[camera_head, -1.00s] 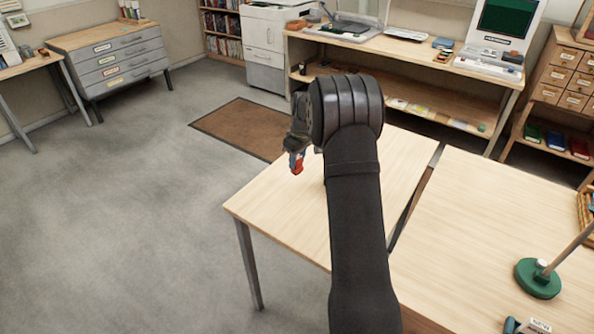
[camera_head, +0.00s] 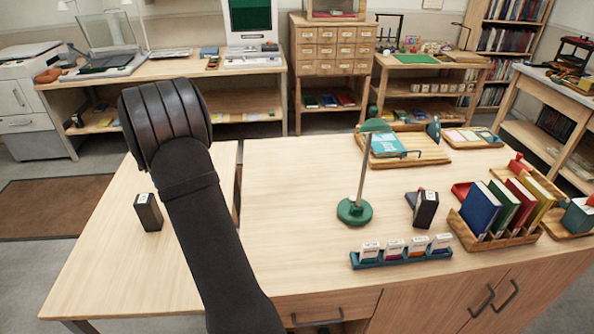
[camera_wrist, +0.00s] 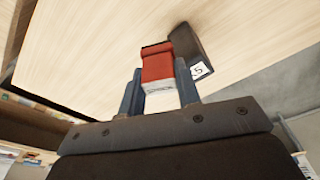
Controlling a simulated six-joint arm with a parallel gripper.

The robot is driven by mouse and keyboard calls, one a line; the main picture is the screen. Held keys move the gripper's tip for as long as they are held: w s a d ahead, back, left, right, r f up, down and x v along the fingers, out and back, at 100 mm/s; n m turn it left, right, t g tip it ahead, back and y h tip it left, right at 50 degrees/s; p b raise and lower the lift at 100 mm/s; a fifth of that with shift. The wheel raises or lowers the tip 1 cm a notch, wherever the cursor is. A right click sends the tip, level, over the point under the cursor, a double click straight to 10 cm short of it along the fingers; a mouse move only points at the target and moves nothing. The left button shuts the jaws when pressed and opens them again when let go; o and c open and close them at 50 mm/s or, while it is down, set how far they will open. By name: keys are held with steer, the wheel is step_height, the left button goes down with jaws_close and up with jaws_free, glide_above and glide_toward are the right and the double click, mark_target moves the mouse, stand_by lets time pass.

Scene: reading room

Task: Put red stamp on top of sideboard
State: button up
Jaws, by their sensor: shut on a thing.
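The red stamp (camera_wrist: 157,67) is between the two fingers of my gripper (camera_wrist: 160,88) in the wrist view, and the gripper is shut on it. The stamp has a pale lower end and a dark far end. In the head view, my arm hides the gripper and stamp. A wooden-topped unit with a drawer and doors (camera_head: 425,305), which looks like the sideboard, stands at the front right. My arm is over the lower-left table (camera_head: 95,265), left of that unit's top.
A dark block with a white label (camera_head: 148,212) stands on the left table. The unit's top holds a green lamp (camera_head: 355,211), a teal rack of labelled stamps (camera_head: 402,252), another dark block (camera_head: 426,209) and a book holder (camera_head: 490,238). Bare wood lies left of the lamp.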

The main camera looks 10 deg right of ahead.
steer(key=s+d+f+m+t+h, duration=0.2)
steer(key=d+m, duration=0.7)
steer(key=d, duration=2.2)
steer(key=w+d+r+m+g, duration=0.1)
steer(key=w+d+r, duration=0.2)
steer(key=d+r, duration=0.35)
steer(key=w+d+r+m, duration=0.1)
steer(key=w+d+r, duration=0.35)
steer(key=d, duration=0.25)
steer(key=d+r+m, duration=0.2)
steer(key=d+r, duration=1.5)
steer(key=d, duration=0.1)
steer(key=m, duration=0.4)
glide_above(391, 209)
steer(key=f, duration=3.5)
steer(key=shift+s, duration=0.3)
steer(key=shift+a+f, duration=0.15)
steer(key=shift+f, duration=1.9)
steer(key=shift+f, duration=0.15)
